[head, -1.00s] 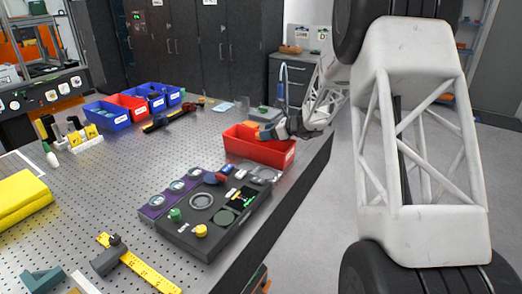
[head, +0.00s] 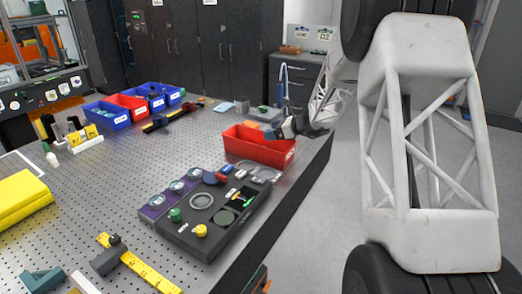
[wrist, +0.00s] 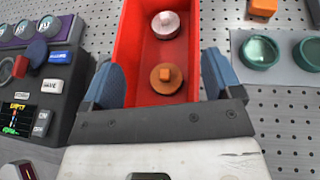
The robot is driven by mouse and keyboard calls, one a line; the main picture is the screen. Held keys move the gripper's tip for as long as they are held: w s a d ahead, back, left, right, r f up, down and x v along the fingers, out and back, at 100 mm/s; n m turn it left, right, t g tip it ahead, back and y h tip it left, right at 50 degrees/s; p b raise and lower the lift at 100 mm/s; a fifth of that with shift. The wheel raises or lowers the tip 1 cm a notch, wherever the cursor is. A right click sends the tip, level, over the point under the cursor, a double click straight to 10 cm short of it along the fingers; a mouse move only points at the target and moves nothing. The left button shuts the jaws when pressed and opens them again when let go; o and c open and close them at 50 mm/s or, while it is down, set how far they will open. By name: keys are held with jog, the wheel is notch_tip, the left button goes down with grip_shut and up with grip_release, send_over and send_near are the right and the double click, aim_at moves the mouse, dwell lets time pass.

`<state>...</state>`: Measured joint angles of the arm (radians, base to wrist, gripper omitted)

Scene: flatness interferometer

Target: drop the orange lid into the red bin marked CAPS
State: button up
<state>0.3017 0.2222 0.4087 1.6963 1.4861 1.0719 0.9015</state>
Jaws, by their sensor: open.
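The red bin (head: 258,148) stands near the right edge of the perforated table in the head view. In the wrist view the red bin (wrist: 149,94) lies below my gripper. The orange lid (wrist: 166,79), round with a raised knob, lies inside the bin on its floor, apart from the fingers. A pale pinkish-white cap (wrist: 166,25) lies farther along in the bin. My gripper (wrist: 160,85) is open and empty above the bin, one blue finger at each side. In the head view my gripper (head: 276,132) is at the bin's far right rim. The lid is hidden there.
A dark control panel (head: 205,212) with knobs and a small screen stands in front of the bin. A grey tray with round green-rimmed pieces (wrist: 260,51) and an orange block (wrist: 262,8) lie to the bin's right. Blue and red bins (head: 128,102) stand farther back.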

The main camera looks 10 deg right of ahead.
jog(key=shift+v, duration=2.7)
jog(key=shift+s+a, duration=0.1)
jog(key=s+a+r+n+g+h, duration=0.1)
jog(key=s+a+r+n+g, duration=0.25)
jog(key=s, duration=0.55)
jog(key=s+a+r+n+h, duration=0.2)
jog(key=s+a+r+n, duration=0.1)
jog(key=s+a+n, duration=0.4)
jog(key=s+a+r+n+g+h, duration=0.1)
jog(key=s+a+r+n+g, duration=0.15)
jog(key=s, duration=0.75)
jog(key=s+a+n+h, duration=0.1)
jog(key=s+n+h, duration=0.6)
jog(key=s, duration=2)
jog(key=f+n, duration=0.1)
jog(key=n, duration=0.4)
jog(key=shift+s+t, duration=0.25)
jog(key=shift+t, duration=0.15)
